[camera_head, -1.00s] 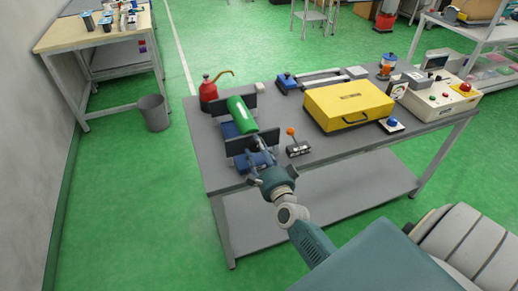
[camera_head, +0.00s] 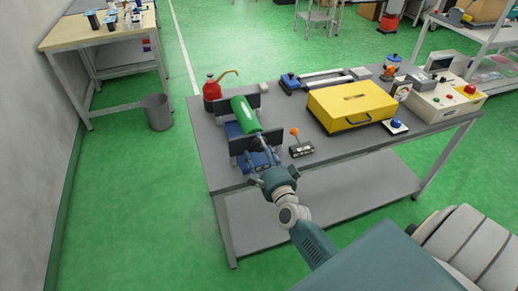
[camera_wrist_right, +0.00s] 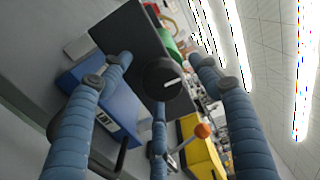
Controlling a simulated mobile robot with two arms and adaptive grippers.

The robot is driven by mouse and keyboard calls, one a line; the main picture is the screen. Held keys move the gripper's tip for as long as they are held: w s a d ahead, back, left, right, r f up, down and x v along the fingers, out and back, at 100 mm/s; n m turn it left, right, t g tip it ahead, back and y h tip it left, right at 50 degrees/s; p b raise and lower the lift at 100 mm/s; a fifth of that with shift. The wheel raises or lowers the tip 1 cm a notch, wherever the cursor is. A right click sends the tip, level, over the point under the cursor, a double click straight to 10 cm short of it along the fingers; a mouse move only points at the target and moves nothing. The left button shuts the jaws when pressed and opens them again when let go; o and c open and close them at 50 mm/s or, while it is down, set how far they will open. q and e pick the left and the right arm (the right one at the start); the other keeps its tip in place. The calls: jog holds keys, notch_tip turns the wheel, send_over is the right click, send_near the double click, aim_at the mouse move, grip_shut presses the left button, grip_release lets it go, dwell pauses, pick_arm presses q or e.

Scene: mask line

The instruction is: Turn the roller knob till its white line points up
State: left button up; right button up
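The roller is a green cylinder (camera_head: 243,113) between two dark upright plates on a blue base, at the table's left end. Its black round knob (camera_wrist_right: 160,79) shows in the right wrist view in front of a dark plate. The knob's white line points right and slightly up in that tilted picture, where the ceiling lies to the right. My right gripper (camera_head: 265,172) is at the near end of the roller stand. In the wrist view its blue fingers (camera_wrist_right: 162,72) are spread around the knob; contact is not visible. The knob is hidden in the head view.
A lever with an orange ball (camera_head: 294,132) stands close right of the gripper. A yellow box (camera_head: 350,104), a red oil can (camera_head: 212,91) and a control box (camera_head: 447,97) share the grey table (camera_head: 215,160). A bin (camera_head: 157,112) stands on the floor.

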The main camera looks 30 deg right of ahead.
jog(key=v, duration=1.2)
jog(key=shift+a, duration=0.15)
jog(key=shift+w, duration=0.1)
